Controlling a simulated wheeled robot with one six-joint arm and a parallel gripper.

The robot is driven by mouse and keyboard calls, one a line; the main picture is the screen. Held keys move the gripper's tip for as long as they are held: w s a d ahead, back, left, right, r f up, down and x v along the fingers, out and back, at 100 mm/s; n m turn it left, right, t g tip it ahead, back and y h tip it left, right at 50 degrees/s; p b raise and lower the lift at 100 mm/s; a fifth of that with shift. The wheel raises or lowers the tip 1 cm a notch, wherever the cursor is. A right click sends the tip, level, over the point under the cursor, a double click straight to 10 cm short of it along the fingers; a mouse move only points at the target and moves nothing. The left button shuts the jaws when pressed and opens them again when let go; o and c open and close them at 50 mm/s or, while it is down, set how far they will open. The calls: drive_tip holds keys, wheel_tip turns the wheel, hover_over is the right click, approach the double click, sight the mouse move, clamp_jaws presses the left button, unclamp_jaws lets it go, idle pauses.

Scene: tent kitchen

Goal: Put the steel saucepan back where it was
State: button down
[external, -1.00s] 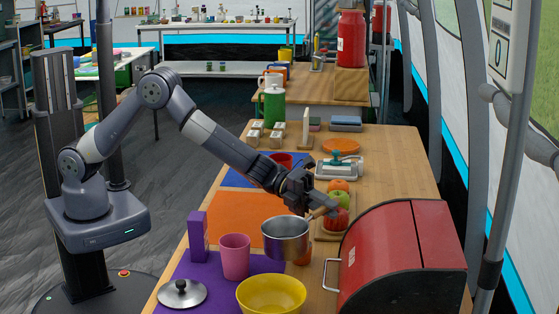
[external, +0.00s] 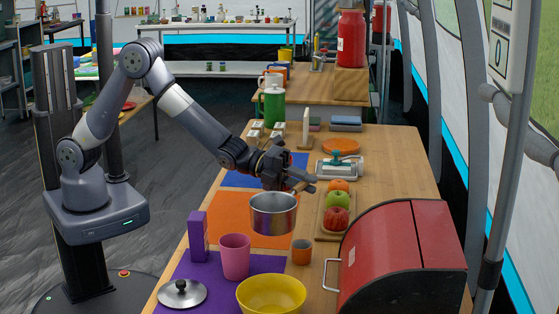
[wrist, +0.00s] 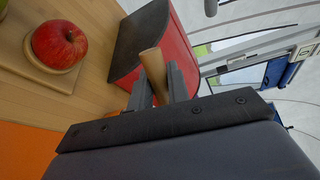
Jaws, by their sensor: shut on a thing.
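The steel saucepan (external: 273,215) hangs level from my gripper (external: 290,183) in the external view, above the orange mat (external: 228,214). Its body covers part of that mat. My gripper is shut on the saucepan's wooden handle (wrist: 153,72), whose end sticks out between the fingers in the wrist view. The saucepan's body is out of sight in the wrist view. A steel lid (external: 182,293) with a black knob lies on the purple mat (external: 206,268).
Right are a board of fruit with a red apple (external: 335,220), and a red bread bin (external: 400,255). A blue mat (external: 255,172) lies farther back.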

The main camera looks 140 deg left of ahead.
drive_tip(key=s+d+n+g+y, duration=0.1)
drive_tip(key=s+n+g+y, duration=0.45)
drive_tip(key=s, duration=1.25)
drive_tip(key=shift+n+y, duration=0.35)
drive_tip(key=shift+y, duration=0.1)
drive_tip(key=shift+s+d+f+b, duration=0.1)
drive_tip(key=shift+f+b, duration=0.5)
drive_tip(key=shift+f, duration=4.4)
drive_tip(key=c, duration=1.8)
unclamp_jaws()
drive_tip(key=shift+f, duration=0.1)
drive_tip(key=o, duration=0.5)
drive_tip(key=shift+c, duration=0.2)
